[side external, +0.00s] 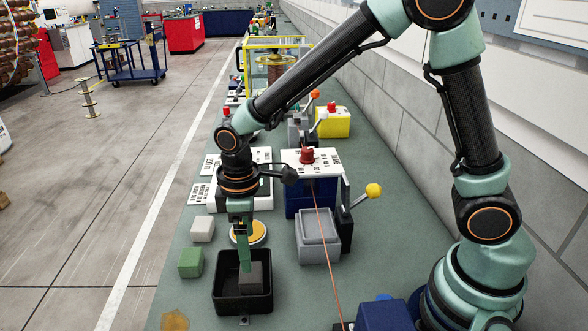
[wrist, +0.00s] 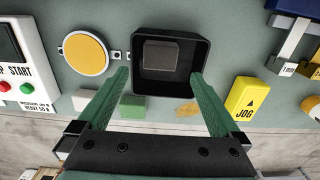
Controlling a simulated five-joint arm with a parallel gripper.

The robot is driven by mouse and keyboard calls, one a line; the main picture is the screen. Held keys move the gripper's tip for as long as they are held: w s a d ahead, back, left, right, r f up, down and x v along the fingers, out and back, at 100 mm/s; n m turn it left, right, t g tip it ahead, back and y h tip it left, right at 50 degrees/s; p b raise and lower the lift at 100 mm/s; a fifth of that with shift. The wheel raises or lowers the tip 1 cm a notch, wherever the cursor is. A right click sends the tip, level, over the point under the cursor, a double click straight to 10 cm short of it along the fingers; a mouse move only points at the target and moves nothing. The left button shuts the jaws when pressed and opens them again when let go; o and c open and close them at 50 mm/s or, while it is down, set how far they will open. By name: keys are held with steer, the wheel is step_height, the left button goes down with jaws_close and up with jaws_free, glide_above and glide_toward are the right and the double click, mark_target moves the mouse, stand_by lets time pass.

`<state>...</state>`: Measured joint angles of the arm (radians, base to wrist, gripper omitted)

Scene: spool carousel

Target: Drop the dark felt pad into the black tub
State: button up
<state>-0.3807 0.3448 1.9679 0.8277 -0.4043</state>
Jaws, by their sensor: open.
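The black tub (side external: 230,303) stands on the green bench at the lower middle of the side view. It is at the top centre of the wrist view (wrist: 203,52). The dark felt pad (side external: 262,275) looks like a dark grey block and lies inside the tub. In the wrist view the pad (wrist: 161,56) lies within the tub's walls, toward the upper left. My gripper (side external: 246,268) points down at the tub. In the wrist view my gripper (wrist: 160,75) has its green fingers wide apart with nothing between them, and the pad is clear of both.
A green block (side external: 191,262) and a white block (side external: 202,229) sit left of the tub. A yellow round button (side external: 248,233) is behind it. A grey bin (side external: 318,240) stands to its right. A yellow JOG box (wrist: 247,99) shows in the wrist view.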

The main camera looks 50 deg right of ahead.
step_height(320, 180, up, 8)
steer(key=shift+f, duration=0.15)
steer(key=shift+s+a, duration=0.1)
steer(key=s+d+r+m+t, duration=0.2)
steer(key=s+d+r+m, duration=0.1)
steer(key=d, duration=0.4)
steer(key=s+d+r+m+t, duration=0.3)
steer(key=s+d+r+m, duration=0.1)
steer(key=d+m, duration=0.2)
steer(key=shift+s+d+r+t, duration=0.2)
steer(key=shift+d+t, duration=0.1)
steer(key=shift+d, duration=0.55)
